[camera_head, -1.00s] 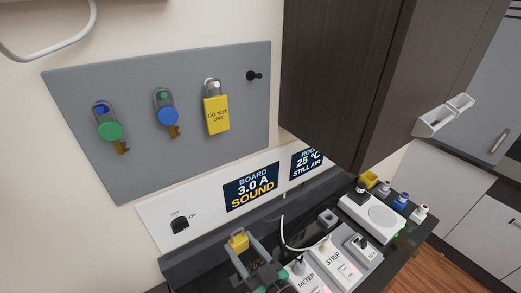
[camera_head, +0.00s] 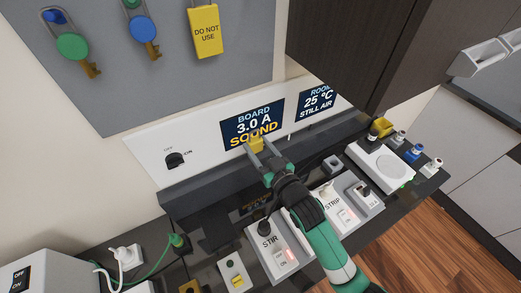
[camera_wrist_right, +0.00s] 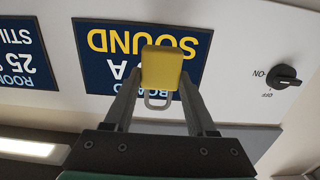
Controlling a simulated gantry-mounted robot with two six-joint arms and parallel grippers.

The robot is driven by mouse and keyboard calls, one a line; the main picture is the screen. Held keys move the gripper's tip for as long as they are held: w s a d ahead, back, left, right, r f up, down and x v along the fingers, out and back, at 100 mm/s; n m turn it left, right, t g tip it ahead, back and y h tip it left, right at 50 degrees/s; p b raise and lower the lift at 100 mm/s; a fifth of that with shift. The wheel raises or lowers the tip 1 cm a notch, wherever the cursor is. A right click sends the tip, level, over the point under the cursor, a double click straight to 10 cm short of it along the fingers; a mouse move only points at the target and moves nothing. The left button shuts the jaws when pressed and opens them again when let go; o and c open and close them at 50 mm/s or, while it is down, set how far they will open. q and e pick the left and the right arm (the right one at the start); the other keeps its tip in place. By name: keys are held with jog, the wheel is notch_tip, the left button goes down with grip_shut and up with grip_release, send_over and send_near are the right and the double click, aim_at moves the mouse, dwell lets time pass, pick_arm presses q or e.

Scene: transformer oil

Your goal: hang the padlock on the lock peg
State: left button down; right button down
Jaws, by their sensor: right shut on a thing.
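My right gripper (camera_head: 261,150) is shut on a small yellow padlock (camera_head: 256,143) in front of the lower white panel, over the sound sign in the head view. In the right wrist view the padlock (camera_wrist_right: 162,68) sits between the fingertips, with its grey shackle (camera_wrist_right: 158,102) towards the gripper's palm. The grey peg board (camera_head: 170,80) is at the top left of the head view, partly cut off. The empty black peg seen earlier is out of frame. My left gripper is not in view.
A dark cabinet (camera_head: 345,45) hangs right of the board. A black knob (camera_head: 175,159) sticks out of the white panel.

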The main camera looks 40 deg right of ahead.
jog(key=w+d+f+b, duration=0.2)
jog(key=w+d+f, duration=0.1)
jog(key=f, duration=0.5)
jog(key=shift+d+f, duration=0.4)
jog(key=shift+f, duration=0.15)
jog(key=c, duration=0.7)
grip_release()
jog(key=shift+s+f, duration=0.1)
jog(key=o, duration=0.5)
